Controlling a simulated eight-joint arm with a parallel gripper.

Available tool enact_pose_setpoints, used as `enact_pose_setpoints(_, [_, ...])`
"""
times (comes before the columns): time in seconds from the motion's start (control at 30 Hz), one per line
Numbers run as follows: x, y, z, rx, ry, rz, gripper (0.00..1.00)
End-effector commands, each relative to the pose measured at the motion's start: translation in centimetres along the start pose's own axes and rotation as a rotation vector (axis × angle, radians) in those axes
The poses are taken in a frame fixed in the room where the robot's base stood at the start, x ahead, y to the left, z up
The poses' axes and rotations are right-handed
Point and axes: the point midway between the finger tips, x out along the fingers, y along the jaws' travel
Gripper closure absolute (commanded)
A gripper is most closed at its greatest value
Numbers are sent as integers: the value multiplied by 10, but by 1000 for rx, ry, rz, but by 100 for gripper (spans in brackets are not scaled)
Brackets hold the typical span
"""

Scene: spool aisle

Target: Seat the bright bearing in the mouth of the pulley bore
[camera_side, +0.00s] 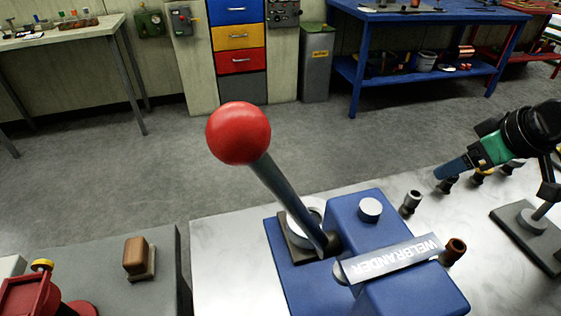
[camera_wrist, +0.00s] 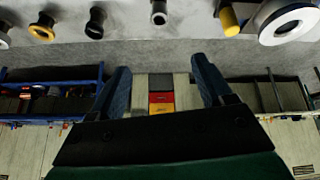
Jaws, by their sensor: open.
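My gripper (camera_side: 455,168) reaches in from the right in the side view, above the table and pointing down-left. Its blue fingers (camera_wrist: 160,88) are apart in the wrist view, with nothing between them. Under it stands a row of bushings. The pale one (camera_wrist: 4,36), cut by the left edge of the wrist view, looks like the bright bearing. A pale wheel (camera_wrist: 287,22) with a bore, probably the pulley, lies at the wrist view's upper right, cut by its edge. The bore looks empty.
The row also holds a yellow bushing (camera_wrist: 42,27), a black one (camera_wrist: 95,22) and a grey one (camera_wrist: 158,12). A blue machine (camera_side: 375,230) with a red-knobbed lever (camera_side: 238,133) rises high left of my gripper. A brown tube (camera_side: 453,251) is at its right side.

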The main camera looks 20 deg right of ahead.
Motion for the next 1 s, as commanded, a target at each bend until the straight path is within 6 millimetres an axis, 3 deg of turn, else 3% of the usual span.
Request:
enact_pose_setpoints(0.23, [31,14,-9,-514,-160,-240,27])
enact_pose_setpoints(0.5, [63,23,-6,-960,-111,-527,27])
enact_pose_setpoints(0.67, [70,24,-3,-1051,-78,-583,27])
enact_pose_setpoints(1.0, [104,8,9,-1060,-76,-587,27])
